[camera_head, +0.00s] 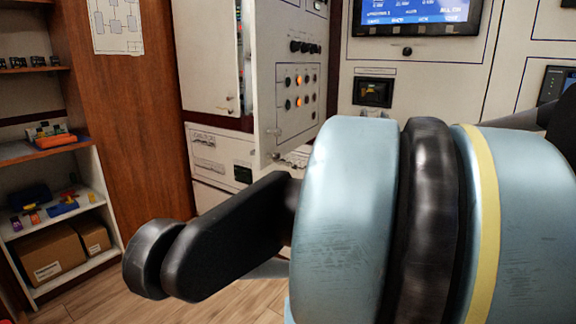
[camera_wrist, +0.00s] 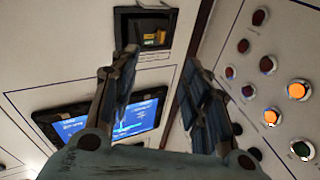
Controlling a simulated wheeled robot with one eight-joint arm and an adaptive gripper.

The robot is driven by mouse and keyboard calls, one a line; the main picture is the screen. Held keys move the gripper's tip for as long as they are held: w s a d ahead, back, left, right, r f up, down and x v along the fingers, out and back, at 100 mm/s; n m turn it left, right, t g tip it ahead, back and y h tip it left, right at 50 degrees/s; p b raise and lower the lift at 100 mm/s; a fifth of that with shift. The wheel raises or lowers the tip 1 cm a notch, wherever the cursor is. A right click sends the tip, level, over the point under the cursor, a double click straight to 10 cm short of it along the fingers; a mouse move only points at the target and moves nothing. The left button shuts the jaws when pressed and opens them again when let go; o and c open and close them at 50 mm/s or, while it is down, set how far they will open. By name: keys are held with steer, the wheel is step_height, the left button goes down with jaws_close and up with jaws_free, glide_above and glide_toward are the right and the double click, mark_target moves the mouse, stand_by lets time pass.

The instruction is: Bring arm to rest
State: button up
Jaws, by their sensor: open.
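My gripper (camera_wrist: 160,64) shows in the wrist view with its two dark fingers spread apart and nothing between them. It faces a white panel with a lit blue screen (camera_wrist: 145,120) partly behind the fingers. In the head view my blue and black arm fills the lower right and middle foreground, and my gripper cannot be made out there.
A cabinet panel with orange lights (camera_head: 299,80) juts out behind my arm; its lights also show at the right of the wrist view (camera_wrist: 297,90). A blue screen (camera_head: 415,14) is on the back wall. Shelves (camera_head: 85,205) with boxes stand left. Some wood floor (camera_head: 110,298) is clear.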

steer(key=s+d+f+m+g+h, duration=0.1)
steer(key=s+f+g, duration=0.3)
steer(key=f, duration=0.5)
steer(key=s+d+f+m+g+h, duration=0.1)
steer(key=f+g, duration=0.4)
steer(key=f, duration=0.4)
steer(key=s+a+f+n+g+y, duration=0.2)
steer(key=s+a+f+g, duration=0.2)
steer(key=s, duration=0.4)
steer(key=s+a+f+n+g+y, duration=0.2)
steer(key=s+a+f+n+g, duration=0.1)
steer(key=s+a+f, duration=0.3)
step_height(320, 180, down, 2)
steer(key=shift+s+a+g+y, duration=0.35)
steer(key=shift+s+g+y, duration=0.05)
steer(key=shift+s+g, duration=0.45)
steer(key=shift+w+f, duration=0.2)
steer(key=shift+w, duration=0.2)
